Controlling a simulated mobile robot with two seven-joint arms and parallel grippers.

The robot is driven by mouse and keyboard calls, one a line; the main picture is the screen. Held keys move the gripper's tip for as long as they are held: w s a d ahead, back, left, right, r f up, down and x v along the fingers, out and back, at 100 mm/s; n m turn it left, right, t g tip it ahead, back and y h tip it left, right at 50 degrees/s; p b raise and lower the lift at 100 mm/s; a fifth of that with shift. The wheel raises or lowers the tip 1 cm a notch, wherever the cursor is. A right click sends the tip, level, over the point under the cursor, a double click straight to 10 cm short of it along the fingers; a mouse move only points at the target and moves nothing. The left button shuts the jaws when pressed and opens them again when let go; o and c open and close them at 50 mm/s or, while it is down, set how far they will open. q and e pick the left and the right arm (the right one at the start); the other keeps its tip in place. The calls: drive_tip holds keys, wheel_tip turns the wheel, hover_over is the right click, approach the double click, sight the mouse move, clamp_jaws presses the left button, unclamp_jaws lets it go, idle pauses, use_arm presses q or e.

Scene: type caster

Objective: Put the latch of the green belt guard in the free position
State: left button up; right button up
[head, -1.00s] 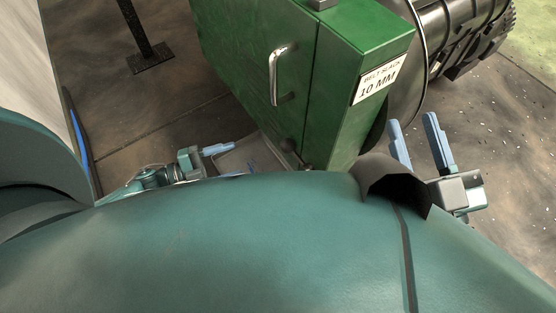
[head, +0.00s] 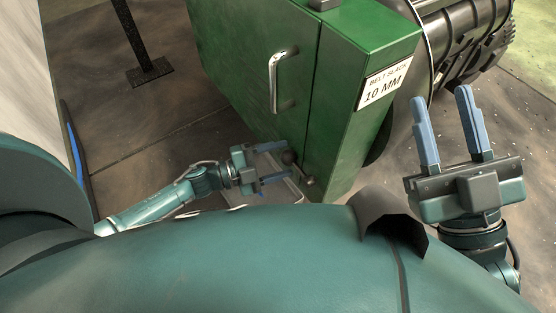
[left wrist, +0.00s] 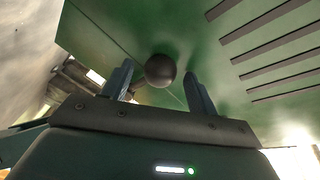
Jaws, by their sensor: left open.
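The green belt guard (head: 265,70) stands upright in the middle of the head view, with a silver handle on its front. Its latch (head: 291,159) is a dark ball knob on a short lever low on the guard. In the left wrist view the knob (left wrist: 160,70) sits between and just beyond the two fingertips. My left gripper (head: 279,161) is open at the knob, one finger on each side, with no visible grip on it. My right gripper (head: 446,94) is open and empty, to the right of the guard. Part of the lever is hard to make out.
A label (head: 384,82) reading "BELT SLACK 10 MM" is on the guard's side. A black ribbed drum (head: 465,40) stands behind it at right. A grey tray (head: 287,191) lies below the latch. A black post (head: 134,40) stands at upper left, with open floor around it.

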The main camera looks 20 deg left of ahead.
use_arm(q)
drive_tip(key=shift+c, duration=0.2)
clamp_jaws()
idle(0.5)
